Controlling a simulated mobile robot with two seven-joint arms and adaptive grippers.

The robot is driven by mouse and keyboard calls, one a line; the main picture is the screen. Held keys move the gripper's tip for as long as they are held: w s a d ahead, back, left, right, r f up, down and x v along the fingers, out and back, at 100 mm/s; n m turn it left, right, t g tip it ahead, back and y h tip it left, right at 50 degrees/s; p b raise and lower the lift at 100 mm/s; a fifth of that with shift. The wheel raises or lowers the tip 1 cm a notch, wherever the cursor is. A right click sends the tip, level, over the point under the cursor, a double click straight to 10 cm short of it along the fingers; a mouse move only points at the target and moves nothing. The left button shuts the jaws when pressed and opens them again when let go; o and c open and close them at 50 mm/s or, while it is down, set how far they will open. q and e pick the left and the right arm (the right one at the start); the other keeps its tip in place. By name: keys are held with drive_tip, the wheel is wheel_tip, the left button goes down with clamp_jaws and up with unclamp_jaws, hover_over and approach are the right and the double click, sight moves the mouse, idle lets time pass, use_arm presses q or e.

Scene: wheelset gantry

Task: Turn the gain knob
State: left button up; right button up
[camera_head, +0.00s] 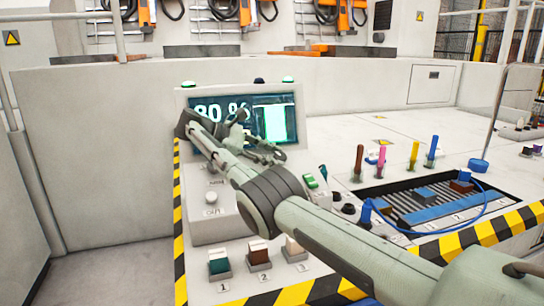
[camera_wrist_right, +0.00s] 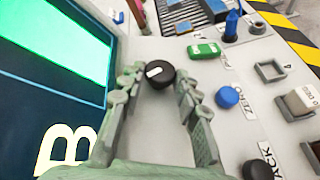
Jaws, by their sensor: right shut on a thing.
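A round black knob (camera_wrist_right: 160,74) with a white pointer mark stands on the pale console panel, beside the screen, in the right wrist view. No label on it is readable. The fingers of my right gripper (camera_wrist_right: 157,80) are around the knob, one on each side, and shut on it. In the head view my right gripper (camera_head: 268,152) is in front of the lower right part of the screen (camera_head: 221,101), and the knob is hidden there. The screen shows large characters like "80 %", partly covered by my arm, and a bright green block. My left gripper is not in view.
A green switch (camera_wrist_right: 204,49) and a blue button (camera_wrist_right: 227,97) sit close to the right finger. Several coloured pegs, including a yellow one (camera_head: 413,155), stand to the right.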

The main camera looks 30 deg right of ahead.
idle(0.7)
drive_tip(key=o, duration=1.2)
drive_tip(key=shift+d, duration=0.1)
drive_tip(key=shift+c, duration=0.2)
wheel_tip(320, 180, up, 10)
drive_tip(key=shift+s+f, duration=0.1)
